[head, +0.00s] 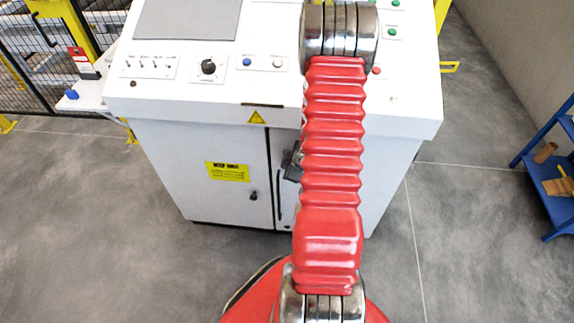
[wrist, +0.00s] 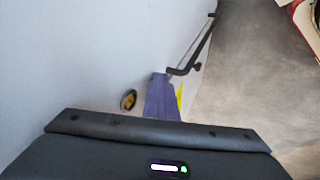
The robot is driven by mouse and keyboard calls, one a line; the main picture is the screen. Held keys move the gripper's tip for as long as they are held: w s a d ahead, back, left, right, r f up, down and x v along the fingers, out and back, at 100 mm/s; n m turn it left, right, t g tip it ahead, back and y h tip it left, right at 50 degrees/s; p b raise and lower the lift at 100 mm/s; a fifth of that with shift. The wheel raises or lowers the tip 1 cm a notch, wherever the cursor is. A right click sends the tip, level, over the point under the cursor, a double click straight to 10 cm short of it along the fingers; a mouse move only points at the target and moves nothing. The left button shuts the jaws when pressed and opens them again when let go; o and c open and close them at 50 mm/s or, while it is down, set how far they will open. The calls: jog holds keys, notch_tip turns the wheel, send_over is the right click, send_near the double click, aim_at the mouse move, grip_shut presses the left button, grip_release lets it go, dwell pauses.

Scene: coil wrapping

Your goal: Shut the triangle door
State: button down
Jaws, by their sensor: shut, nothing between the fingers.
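A yellow triangle sign (head: 257,117) is on the white cabinet, just above a dark upright gap between its front panels. The left door panel (head: 210,205) has a yellow label (head: 228,172) and a small black knob (head: 253,195). A long black handle (head: 278,195) stands right of the gap; a black handle also shows in the wrist view (wrist: 195,47). I cannot tell how far any door stands open. My gripper (wrist: 162,78) is shut and empty, close to a pale panel and the handle's near end. In the head view my red arm mostly hides it.
The white console top (head: 190,95) with switches overhangs the cabinet front. A black mesh fence (head: 40,60) stands at the left. A blue shelf (head: 560,200) stands at the far right. Grey floor (head: 90,220) is clear in front on the left.

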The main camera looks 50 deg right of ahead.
jog(key=s+a+r, duration=0.4)
jog(key=s+r, duration=0.4)
jog(key=shift+s+a, duration=0.15)
jog(key=shift+a, duration=0.15)
dwell(0.5)
dwell(0.5)
